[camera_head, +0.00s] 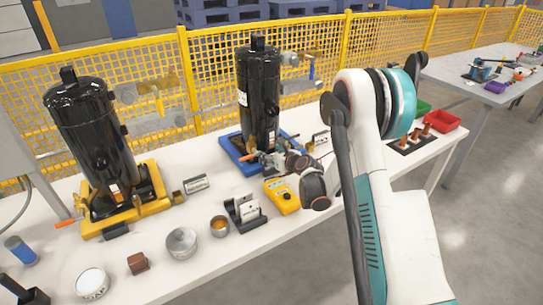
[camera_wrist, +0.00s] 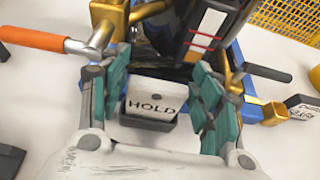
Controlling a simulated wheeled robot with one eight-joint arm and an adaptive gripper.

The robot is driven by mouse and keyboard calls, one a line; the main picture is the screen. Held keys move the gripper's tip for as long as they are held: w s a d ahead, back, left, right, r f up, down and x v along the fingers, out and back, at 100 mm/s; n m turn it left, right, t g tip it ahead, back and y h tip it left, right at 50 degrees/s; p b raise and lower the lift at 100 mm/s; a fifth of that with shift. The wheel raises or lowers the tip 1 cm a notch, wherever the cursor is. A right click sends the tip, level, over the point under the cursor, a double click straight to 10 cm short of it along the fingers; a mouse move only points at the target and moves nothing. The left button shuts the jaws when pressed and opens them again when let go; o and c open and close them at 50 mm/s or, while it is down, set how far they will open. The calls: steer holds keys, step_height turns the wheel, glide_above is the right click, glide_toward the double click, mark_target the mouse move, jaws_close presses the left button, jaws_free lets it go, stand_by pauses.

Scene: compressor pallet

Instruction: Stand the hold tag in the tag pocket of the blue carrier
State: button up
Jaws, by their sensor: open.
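The white tag marked HOLD (camera_wrist: 155,97) stands in a dark tag pocket (camera_wrist: 148,123) at the near side of the blue carrier (camera_head: 231,153), as the wrist view shows. The carrier's blue edge also shows in the wrist view (camera_wrist: 237,62), behind the tag. My gripper (camera_wrist: 162,90) is open, with a teal-padded finger on either side of the tag and visible gaps between. In the head view my gripper (camera_head: 272,161) is low at the carrier's front, and my arm hides the tag and pocket. A black compressor (camera_head: 259,92) stands upright on the carrier.
An orange-handled clamp (camera_wrist: 35,37) is left of my gripper, and a dark-handled one (camera_wrist: 265,72) is right. A yellow meter (camera_head: 282,196) and a dark rack holding cards (camera_head: 246,213) are in front. Another compressor stands on a yellow carrier (camera_head: 158,190) at left.

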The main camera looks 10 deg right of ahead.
steer(key=shift+r+p, duration=1.5)
steer(key=shift+r, duration=1.85)
steer(key=shift+r, duration=0.1)
steer(key=s+a+r+n+g+h, duration=0.1)
steer(key=s+a+r+n+g, duration=0.2)
steer(key=s+r+n, duration=1.45)
steer(key=s+d+n+g+h, duration=0.3)
steer(key=s+n, duration=1.2)
steer(key=s, duration=1.4)
steer(key=shift+s+f, duration=0.25)
steer(key=shift+s, duration=0.1)
